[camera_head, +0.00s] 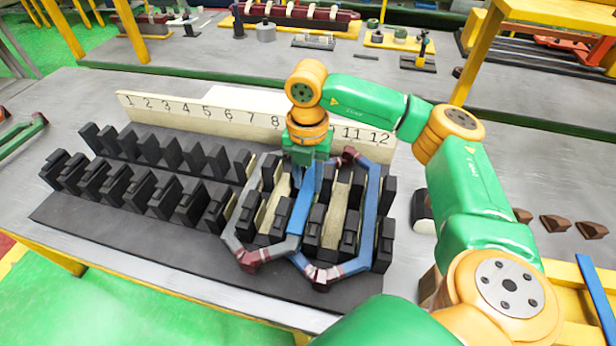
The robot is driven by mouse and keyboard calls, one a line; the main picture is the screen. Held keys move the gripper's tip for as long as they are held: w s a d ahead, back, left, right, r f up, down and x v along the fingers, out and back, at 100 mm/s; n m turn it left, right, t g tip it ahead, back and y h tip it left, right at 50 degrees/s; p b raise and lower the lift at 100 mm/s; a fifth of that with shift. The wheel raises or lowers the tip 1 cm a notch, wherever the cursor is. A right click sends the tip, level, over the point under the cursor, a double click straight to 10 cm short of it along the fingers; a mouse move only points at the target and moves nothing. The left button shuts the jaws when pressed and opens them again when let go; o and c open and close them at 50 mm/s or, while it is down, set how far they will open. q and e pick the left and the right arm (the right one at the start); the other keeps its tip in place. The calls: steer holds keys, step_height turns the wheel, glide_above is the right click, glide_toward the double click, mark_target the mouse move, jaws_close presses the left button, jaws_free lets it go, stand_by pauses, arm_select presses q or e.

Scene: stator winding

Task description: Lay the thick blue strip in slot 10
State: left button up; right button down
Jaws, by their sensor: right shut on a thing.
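My right gripper (308,165) points down over the slotted block, in front of the number board (215,115). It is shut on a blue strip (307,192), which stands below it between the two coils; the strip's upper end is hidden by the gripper. The strip's lower part merges with the coil sides, so I cannot tell how deep it sits. The board's numbers 9 and 10 are hidden by my wrist; 8, 11 and 12 show. The black slotted block (110,235) has two rows of black teeth. My left gripper is not in view.
Two coils with dark red ends lie in the block's right part: a grey-blue left one (236,222) and a blue right one (371,205). Another blue strip (596,300) lies at the right edge. Brown wedges (556,223) lie on the right. The left slots are empty.

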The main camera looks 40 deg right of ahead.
mark_target(308, 187)
steer(key=shift+f, duration=0.35)
stand_by(0.3)
steer(key=shift+c, duration=2.3)
jaws_free()
steer(key=shift+r, duration=0.1)
steer(key=shift+r+p, duration=0.45)
steer(key=shift+r, duration=0.25)
step_height(308, 187, up, 8)
steer(key=p, duration=0.6)
steer(key=shift+f, duration=0.2)
